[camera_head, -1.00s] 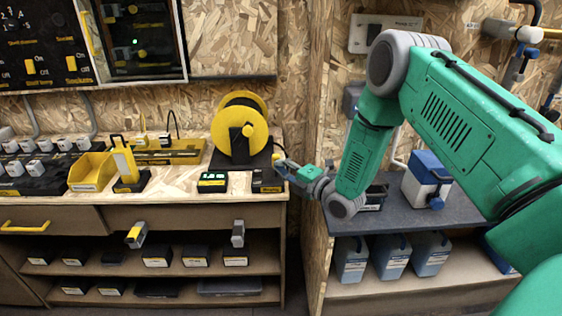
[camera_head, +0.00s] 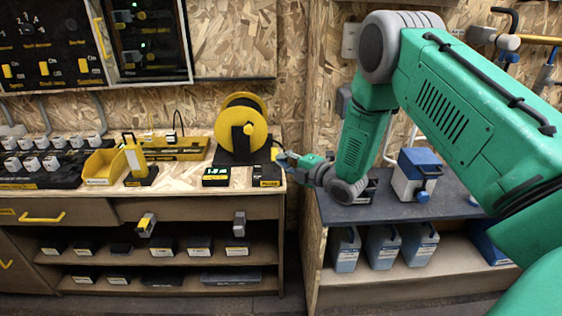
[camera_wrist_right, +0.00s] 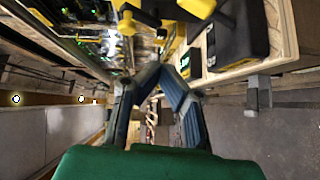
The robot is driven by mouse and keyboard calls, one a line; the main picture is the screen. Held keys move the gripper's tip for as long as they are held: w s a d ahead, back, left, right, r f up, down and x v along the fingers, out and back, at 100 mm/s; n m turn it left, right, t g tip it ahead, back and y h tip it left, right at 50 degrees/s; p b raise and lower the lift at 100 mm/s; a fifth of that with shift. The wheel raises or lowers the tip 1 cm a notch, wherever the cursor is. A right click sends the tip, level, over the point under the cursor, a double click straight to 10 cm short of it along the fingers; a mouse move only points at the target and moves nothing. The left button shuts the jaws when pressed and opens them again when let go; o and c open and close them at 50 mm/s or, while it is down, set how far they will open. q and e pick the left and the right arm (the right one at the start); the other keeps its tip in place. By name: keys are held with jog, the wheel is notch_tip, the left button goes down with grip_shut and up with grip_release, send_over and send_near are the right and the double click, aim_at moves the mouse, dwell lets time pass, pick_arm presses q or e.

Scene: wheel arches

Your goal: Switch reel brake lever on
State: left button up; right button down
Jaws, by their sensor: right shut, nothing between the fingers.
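The yellow reel (camera_head: 251,108) stands upright on its black base on the wooden bench. A small black box (camera_head: 266,174) with a yellow label sits at the bench's right end, in front of the reel. A small yellow-tipped part (camera_head: 275,155), perhaps the brake lever, shows beside my right gripper; I cannot tell its position. My right gripper (camera_head: 281,157) is shut and empty above the bench's right end, close to the yellow tip; contact cannot be told. In the right wrist view its fingertips (camera_wrist_right: 166,72) meet, with a yellow T-shaped part (camera_wrist_right: 127,23) ahead. My left gripper is not in view.
A black box with a green display (camera_head: 215,177) sits left of the small box. A yellow bin (camera_head: 103,166) and a yellow-handled device (camera_head: 137,160) stand further left. A wooden panel (camera_head: 310,200) divides the bench from the grey shelf (camera_head: 365,214) holding a blue-and-white container (camera_head: 412,178).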

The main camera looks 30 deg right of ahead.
jog(key=shift+s+d+r, duration=0.8)
jog(key=shift+s+d, duration=1)
jog(key=shift+s, duration=1.6)
jog(key=s+a+f+m+g+h, duration=0.1)
jog(key=s+a+f+m+g, duration=0.3)
jog(key=s+a+f+m, duration=0.25)
jog(key=s+a+f+m+g+h, duration=0.2)
jog(key=s+a+f+m+g, duration=0.25)
jog(key=s+f, duration=0.45)
jog(key=s+a+f+m+g, duration=0.1)
jog(key=s+m+g, duration=0.1)
jog(key=s, duration=0.4)
jog(key=s+a+f+m+g, duration=0.1)
jog(key=s+f+m+g, duration=0.1)
jog(key=s, duration=0.4)
jog(key=s+a+f+m+g+h, duration=0.1)
jog(key=s+f+m+g, duration=0.1)
jog(key=s, duration=0.4)
jog(key=shift+s+a+f+m+g+p, duration=0.2)
jog(key=shift+s+a+m+g+p, duration=0.2)
jog(key=shift+m+g, duration=0.45)
jog(key=shift+w+a, duration=0.1)
jog(key=shift+w+d, duration=0.1)
jog(key=shift+d, duration=0.1)
